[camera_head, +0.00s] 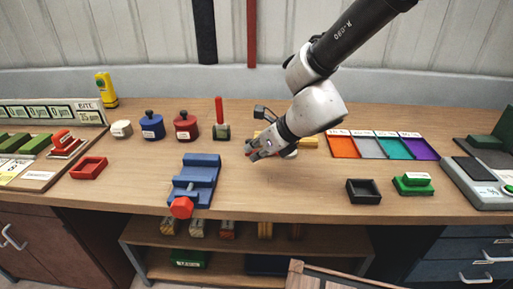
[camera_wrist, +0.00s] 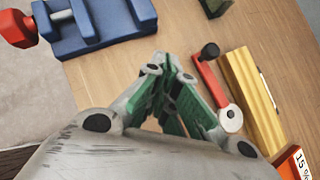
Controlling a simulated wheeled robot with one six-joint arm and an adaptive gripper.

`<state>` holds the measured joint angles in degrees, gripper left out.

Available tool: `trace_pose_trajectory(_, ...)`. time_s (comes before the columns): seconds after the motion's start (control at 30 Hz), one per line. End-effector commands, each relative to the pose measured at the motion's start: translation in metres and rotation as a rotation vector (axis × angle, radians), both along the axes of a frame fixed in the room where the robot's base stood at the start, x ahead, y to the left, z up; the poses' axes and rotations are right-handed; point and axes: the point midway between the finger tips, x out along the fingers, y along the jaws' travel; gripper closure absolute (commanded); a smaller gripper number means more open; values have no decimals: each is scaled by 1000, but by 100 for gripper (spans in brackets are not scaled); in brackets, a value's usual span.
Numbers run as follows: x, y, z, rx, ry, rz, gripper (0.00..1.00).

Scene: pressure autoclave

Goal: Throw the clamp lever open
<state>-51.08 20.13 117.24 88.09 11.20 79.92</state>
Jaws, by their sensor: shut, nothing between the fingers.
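A red lever arm (camera_wrist: 213,85) with a black ball knob and a round white end lies near the table surface in the wrist view. It is just right of my gripper's fingertips and apart from them in the picture. In the head view my arm mostly hides that spot. An upright red handle (camera_head: 219,110) on a dark green base stands further back on the table. I cannot tell for sure which of these is the clamp lever. My gripper (camera_head: 250,151) is shut and empty, low over the table; its closed green-padded fingers (camera_wrist: 165,62) show in the wrist view.
A blue vise-like block (camera_head: 201,170) with a red hex knob (camera_head: 181,207) stands left of my gripper. A yellow ribbed block (camera_wrist: 251,100) lies beside the red lever. A black open box (camera_head: 363,192) and coloured trays (camera_head: 341,147) are to the right. The front middle table is clear.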

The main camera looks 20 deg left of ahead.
Motion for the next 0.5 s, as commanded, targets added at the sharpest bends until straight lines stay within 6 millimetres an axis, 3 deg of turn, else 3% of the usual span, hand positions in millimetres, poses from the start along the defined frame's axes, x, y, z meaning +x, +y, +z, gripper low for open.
trace_pose_trajectory(0.2,-18,-9,21,1,-1,2,100)
trace_pose_trajectory(0.5,-22,-12,26,0,-1,-1,100)
